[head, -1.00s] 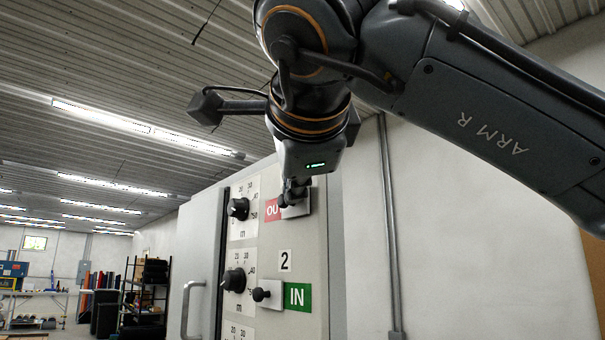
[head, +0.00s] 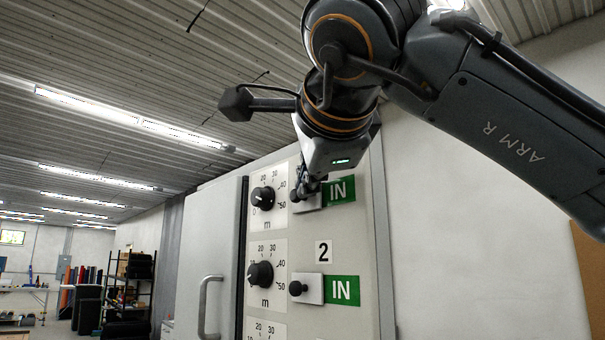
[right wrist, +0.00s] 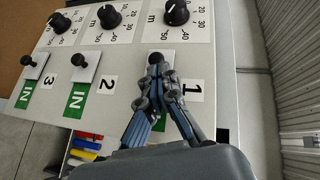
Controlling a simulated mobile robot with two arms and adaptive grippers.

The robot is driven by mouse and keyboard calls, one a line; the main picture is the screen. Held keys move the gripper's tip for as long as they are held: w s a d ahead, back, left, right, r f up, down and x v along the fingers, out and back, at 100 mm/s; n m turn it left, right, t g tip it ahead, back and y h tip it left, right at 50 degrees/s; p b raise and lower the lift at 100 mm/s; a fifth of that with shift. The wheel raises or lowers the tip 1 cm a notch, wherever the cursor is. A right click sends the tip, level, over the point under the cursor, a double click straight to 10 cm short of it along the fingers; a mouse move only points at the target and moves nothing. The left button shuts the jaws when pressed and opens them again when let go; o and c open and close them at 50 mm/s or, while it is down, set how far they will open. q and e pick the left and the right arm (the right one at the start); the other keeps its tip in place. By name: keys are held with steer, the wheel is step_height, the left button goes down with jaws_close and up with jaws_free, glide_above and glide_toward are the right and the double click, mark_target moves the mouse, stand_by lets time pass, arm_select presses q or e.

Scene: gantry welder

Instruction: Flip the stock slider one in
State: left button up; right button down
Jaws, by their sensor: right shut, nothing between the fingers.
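Stock slider one (head: 311,202) is the top slider on the grey panel in the head view. Its plate sits to the left, with the green IN label (head: 341,190) showing on its right. In the right wrist view its dark knob (right wrist: 156,58) shows just past my fingertips, near the label 1 (right wrist: 192,89). My right gripper (head: 304,190) is shut and empty, with its fingertips at the knob. I cannot tell whether they touch it. My left gripper is not in view.
Slider two (head: 312,289) stands below, also showing IN. Slider three (right wrist: 35,66) shows IN in the right wrist view. Dials (head: 262,198) lie left of the sliders. A door handle (head: 206,305) sticks out further left. The wall (head: 450,240) right of the cabinet is bare.

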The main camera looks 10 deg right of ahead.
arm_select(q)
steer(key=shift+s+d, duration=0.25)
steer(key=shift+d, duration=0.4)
arm_select(e)
steer(key=v, duration=1.1)
steer(key=shift+s+d, duration=0.2)
steer(key=shift+s, duration=0.2)
steer(key=shift+d+r, duration=0.1)
